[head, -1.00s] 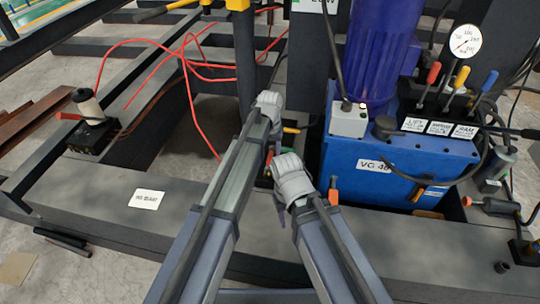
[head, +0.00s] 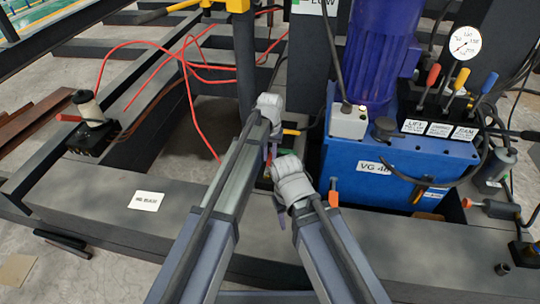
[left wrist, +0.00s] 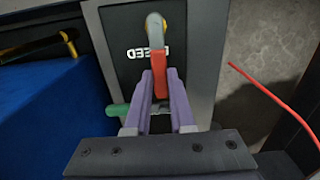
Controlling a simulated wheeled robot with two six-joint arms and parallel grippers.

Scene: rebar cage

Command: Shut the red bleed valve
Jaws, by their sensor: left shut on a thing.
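In the left wrist view the red bleed valve handle (left wrist: 160,86) hangs from a grey and yellow fitting (left wrist: 156,28) on a dark plate lettered "BLEED", partly covered by the fingers. My left gripper (left wrist: 158,78) has its purple fingers shut on the red handle. In the head view my left gripper (head: 269,152) is low beside the blue tank, and its grip is largely hidden by my arms. My right gripper (head: 281,212) is mostly hidden below its grey wrist; whether it is open does not show.
A green handle (left wrist: 117,110) lies just left of the fingers in the wrist view. The blue tank (head: 345,160) stands close on the right, with coloured levers (head: 458,85) and a gauge (head: 466,43). Red hoses (head: 190,65) loop at the left. A dark beam (head: 100,205) runs in front.

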